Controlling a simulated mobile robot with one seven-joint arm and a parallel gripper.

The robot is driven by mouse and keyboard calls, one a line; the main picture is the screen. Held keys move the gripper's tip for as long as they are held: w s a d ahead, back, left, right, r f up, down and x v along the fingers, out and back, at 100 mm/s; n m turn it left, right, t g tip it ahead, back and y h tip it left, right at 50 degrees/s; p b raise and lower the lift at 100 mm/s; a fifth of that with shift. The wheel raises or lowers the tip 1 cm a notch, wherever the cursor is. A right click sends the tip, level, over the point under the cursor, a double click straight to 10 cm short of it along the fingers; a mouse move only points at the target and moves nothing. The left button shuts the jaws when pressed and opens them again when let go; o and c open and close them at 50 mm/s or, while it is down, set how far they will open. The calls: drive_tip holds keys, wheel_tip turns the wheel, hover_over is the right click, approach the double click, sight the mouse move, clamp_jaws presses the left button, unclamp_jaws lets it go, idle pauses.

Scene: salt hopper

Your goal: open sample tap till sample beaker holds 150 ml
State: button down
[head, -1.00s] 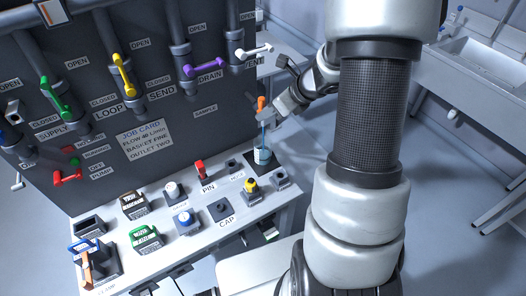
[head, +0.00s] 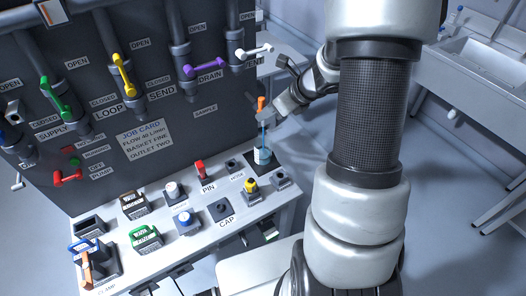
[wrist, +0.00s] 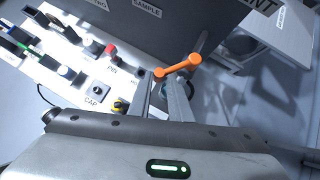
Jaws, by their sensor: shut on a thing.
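The orange handle of the sample tap (head: 261,103) sticks up at the right of the dark panel. My gripper (head: 268,117) is at this handle and shut on it. In the wrist view the orange handle (wrist: 178,66) lies across the fingertips of my gripper (wrist: 172,78). A thin blue stream (head: 263,137) runs down from the tap into the sample beaker (head: 262,156). The beaker stands upright on a dark pad below. Its level cannot be read at this size. In the wrist view the fingers mostly hide the beaker.
The white bench (head: 205,240) below the panel carries a red pin (head: 200,170), a cap socket (head: 220,209), a yellow knob (head: 250,186) and other blocks. Coloured valve levers, such as the white one (head: 254,51), line the panel above. A sink (head: 485,60) stands far right.

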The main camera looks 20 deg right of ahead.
drive_tip(key=shift+s+f, duration=0.1)
drive_tip(key=shift+f, duration=0.25)
drive_tip(key=a+m+h+b, duration=0.1)
drive_tip(key=a+m+t+h+b, duration=0.1)
drive_tip(key=m+b, duration=0.1)
drive_tip(key=shift+w+a+m+b, duration=0.25)
drive_tip(key=shift+w+m+b, duration=0.05)
drive_tip(key=shift+w, duration=0.1)
